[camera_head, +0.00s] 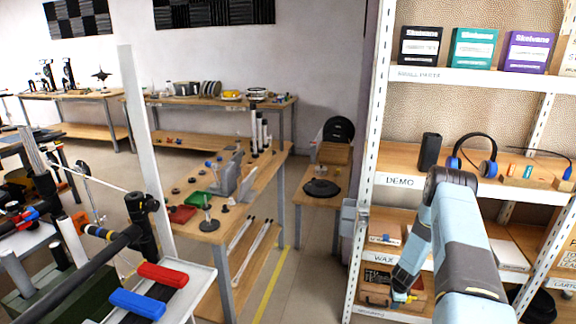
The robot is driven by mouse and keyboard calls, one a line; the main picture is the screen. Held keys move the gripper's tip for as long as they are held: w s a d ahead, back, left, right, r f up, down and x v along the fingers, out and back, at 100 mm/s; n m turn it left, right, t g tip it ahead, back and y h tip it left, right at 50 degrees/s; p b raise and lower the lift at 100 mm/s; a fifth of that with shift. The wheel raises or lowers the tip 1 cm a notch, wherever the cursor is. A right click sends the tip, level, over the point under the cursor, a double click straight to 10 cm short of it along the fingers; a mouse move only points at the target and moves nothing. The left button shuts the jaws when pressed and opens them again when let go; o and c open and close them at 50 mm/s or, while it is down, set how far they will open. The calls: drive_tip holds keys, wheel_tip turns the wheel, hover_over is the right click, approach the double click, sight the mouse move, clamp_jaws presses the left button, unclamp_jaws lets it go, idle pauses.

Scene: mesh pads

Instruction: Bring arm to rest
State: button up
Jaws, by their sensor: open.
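My arm (460,245) rises from the lower right, bends at a dark elbow in front of the shelf rack and folds back down to the left. My gripper (402,297) is small at its lower end, in front of the rack's lower shelves. It is open, and I see nothing held in it. Its fingers are too small to see in detail. A brown box (376,281) sits on the lower shelf just behind it; I cannot tell how wide the gap is.
The white shelf rack (369,165) fills the right side, with boxes, headphones (473,150) and a black speaker-like block (429,151). A wooden workbench (215,232) with tools stands left of centre. Red (163,275) and blue (137,304) handles lie lower left. Open floor (305,285) lies between bench and rack.

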drive_tip(key=w+a+r+n, duration=0.2)
drive_tip(key=r, duration=0.7)
drive_tip(key=w+a+r+n+t, duration=0.1)
drive_tip(key=w+a+r, duration=0.1)
drive_tip(key=r, duration=0.7)
drive_tip(key=w+a+r+n, duration=0.1)
drive_tip(key=w+r+n, duration=0.1)
drive_tip(key=r, duration=0.8)
drive_tip(key=s+a+r+n, duration=0.2)
drive_tip(key=s+a+r, duration=0.2)
drive_tip(key=r, duration=0.7)
drive_tip(key=s+a+r+n+t+y, duration=0.1)
drive_tip(key=s+a+r+n, duration=0.3)
drive_tip(key=r, duration=0.6)
drive_tip(key=s+a+r+n, duration=0.1)
drive_tip(key=s+a+r, duration=0.3)
drive_tip(key=r, duration=0.7)
drive_tip(key=s+a+r+n, duration=0.2)
drive_tip(key=s+r+n, duration=0.1)
drive_tip(key=s+r, duration=0.65)
drive_tip(key=s+a+r+n, duration=0.1)
drive_tip(key=s+n, duration=0.1)
drive_tip(key=s, duration=1)
drive_tip(key=s+a+r+n+t, duration=0.1)
drive_tip(key=s+r+n, duration=0.1)
drive_tip(key=s, duration=1)
drive_tip(key=shift+s+a+n+h, duration=0.15)
drive_tip(key=shift+a+n+h, duration=0.15)
drive_tip(key=shift+n, duration=0.1)
drive_tip(key=shift+r, duration=0.1)
